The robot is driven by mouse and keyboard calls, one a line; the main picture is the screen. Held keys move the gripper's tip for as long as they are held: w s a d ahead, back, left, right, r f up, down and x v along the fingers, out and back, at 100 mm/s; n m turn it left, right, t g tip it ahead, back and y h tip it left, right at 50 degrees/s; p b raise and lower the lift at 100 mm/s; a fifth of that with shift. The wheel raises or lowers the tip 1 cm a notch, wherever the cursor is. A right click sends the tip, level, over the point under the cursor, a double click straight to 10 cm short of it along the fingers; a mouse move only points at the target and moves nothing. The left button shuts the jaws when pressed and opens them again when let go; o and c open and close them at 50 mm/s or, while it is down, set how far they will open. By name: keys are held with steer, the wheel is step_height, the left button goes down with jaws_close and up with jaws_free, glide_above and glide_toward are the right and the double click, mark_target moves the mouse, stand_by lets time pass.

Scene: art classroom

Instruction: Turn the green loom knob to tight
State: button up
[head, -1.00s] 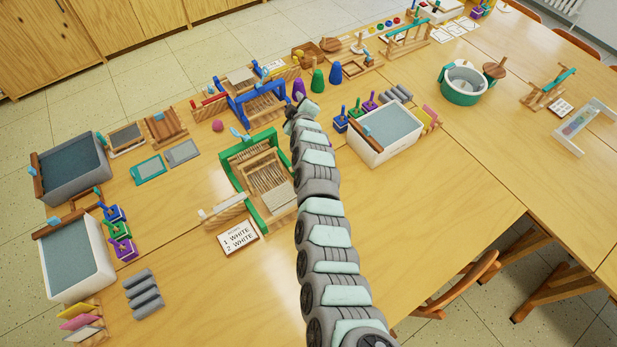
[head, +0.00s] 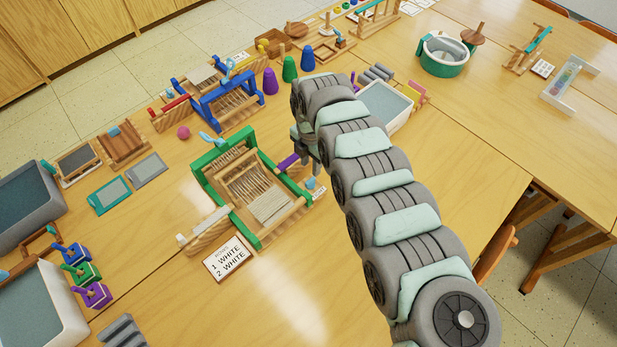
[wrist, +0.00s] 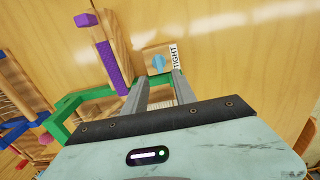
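The green loom (head: 197,172) stands on the table in the head view, with pale threads and a strip of white weaving in its frame. At its right side a small light-blue knob (head: 310,183) sits on a wooden base beside a white label. In the wrist view the knob (wrist: 158,62) lies just beyond my fingertips, and the label beside it (wrist: 174,55) reads TIGHT. My gripper (wrist: 159,80) is open, its two fingers apart with nothing between them. In the head view my gripper points down above the knob; my arm partly hides it.
A purple bar (wrist: 112,65) on wood lies left of the knob in the wrist view. The blue loom (head: 227,103) and coloured cones (head: 289,69) stand behind. A card reading WHITE (head: 229,258) lies in front of the green loom.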

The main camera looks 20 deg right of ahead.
mark_target(310, 180)
step_height(310, 180, down, 8)
steer(key=shift+f+b, duration=0.15)
steer(key=shift+b, duration=0.45)
jaws_close()
